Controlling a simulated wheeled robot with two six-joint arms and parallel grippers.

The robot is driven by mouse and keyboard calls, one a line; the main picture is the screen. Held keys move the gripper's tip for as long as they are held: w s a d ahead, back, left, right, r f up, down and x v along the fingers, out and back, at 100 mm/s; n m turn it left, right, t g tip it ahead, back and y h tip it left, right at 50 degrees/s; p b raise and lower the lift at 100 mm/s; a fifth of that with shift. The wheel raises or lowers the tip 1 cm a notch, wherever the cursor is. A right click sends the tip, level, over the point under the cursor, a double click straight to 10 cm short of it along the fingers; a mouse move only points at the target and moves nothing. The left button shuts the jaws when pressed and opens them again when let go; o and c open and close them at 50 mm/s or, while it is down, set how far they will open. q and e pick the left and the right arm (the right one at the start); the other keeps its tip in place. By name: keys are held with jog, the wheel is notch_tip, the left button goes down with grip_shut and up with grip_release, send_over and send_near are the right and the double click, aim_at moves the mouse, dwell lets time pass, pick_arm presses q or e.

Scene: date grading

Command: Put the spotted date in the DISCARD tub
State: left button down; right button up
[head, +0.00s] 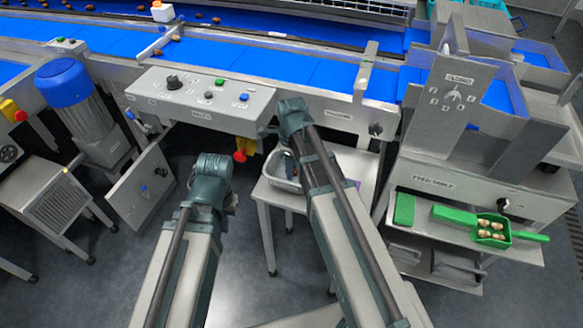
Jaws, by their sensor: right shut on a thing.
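My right gripper (290,165) hangs below its wrist, over or just inside a small pale grey tub (281,183) on a metal stand. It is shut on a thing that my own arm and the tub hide. I cannot read a label on the tub. My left gripper (234,203) is mostly hidden by its own wrist, in front of the control panel and left of the tub; its fingers cannot be made out. Several brown dates (199,16) lie on the far blue belt. I cannot pick out a spotted one.
A control panel (205,98) with knobs and a red-yellow stop button (241,153) stands behind my arms. A blue-capped motor (62,82) is at left. A green scoop (440,213) with several pale pieces lies on a right shelf. Floor between the stands is clear.

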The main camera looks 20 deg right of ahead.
jog(key=shift+f+b, duration=1)
jog(key=shift+f, duration=0.05)
dwell(0.4)
jog(key=o, duration=0.9)
jog(key=shift+c, duration=0.2)
jog(key=shift+r, duration=0.1)
notch_tip(320, 180, up, 14)
jog(key=p, duration=1.4)
jog(key=shift+f, duration=0.2)
